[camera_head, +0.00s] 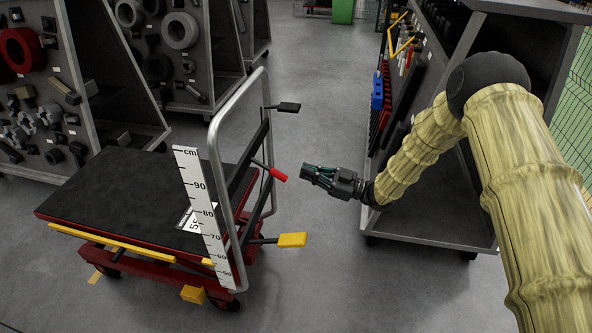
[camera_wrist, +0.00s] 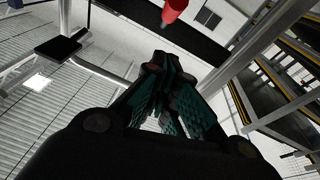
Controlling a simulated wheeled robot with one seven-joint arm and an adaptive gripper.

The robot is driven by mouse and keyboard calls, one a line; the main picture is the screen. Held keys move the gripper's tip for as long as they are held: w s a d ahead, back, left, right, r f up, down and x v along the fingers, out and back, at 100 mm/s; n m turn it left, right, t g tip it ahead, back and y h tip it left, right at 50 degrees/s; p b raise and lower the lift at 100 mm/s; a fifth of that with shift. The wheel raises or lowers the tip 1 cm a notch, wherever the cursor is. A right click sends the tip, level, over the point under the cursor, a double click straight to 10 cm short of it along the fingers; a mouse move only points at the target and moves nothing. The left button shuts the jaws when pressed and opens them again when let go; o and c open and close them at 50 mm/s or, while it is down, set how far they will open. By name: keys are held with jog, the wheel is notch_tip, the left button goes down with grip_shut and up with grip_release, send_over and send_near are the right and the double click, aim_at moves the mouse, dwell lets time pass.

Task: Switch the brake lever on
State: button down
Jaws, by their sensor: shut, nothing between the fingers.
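A lift cart stands left of my gripper (camera_head: 306,172), with a bent grey push bar (camera_head: 215,150) at its near end. A lever with a red grip (camera_head: 278,174) sticks out from the bar toward my gripper, sloping slightly down. The red grip shows at the top of the wrist view (camera_wrist: 174,10), beyond the fingertips (camera_wrist: 158,72). My gripper is shut and empty, just right of the red grip with a small gap in the picture. A black-ended lever (camera_head: 289,107) sits higher on the bar, and a yellow pedal (camera_head: 292,240) sits lower. No label shows which is the brake lever.
The cart's black platform (camera_head: 120,195) is bare, with a white centimetre scale (camera_head: 203,205) at its side. Tool racks (camera_head: 110,75) stand behind at left. A grey shelf trolley (camera_head: 430,215) stands close beside my arm at right. The floor between cart and trolley is clear.

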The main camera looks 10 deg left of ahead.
jog(key=v, duration=0.5)
jog(key=shift+s+d+f+b, duration=0.15)
jog(key=shift+d+b, duration=0.15)
jog(key=s+d+f+m+t+h+p, duration=0.2)
jog(key=s+d+f+m+t+h, duration=0.1)
jog(key=s+d+f+m+h, duration=0.65)
jog(key=s+d+f+m+t+h+p, duration=0.25)
jog(key=s+d+f+m+h, duration=0.35)
jog(key=f, duration=0.6)
jog(key=s+d+m+g+h+p, duration=0.1)
jog(key=s+d, duration=0.5)
jog(key=s, duration=0.9)
jog(key=s+d+m+g+h+p, duration=0.1)
jog(key=s+d+m+g+h, duration=0.2)
jog(key=s, duration=1.3)
jog(key=d+g, duration=0.3)
jog(key=shift+s+d+f+h, duration=0.15)
jog(key=shift+s+f+h, duration=0.1)
jog(key=shift+f+h, duration=0.1)
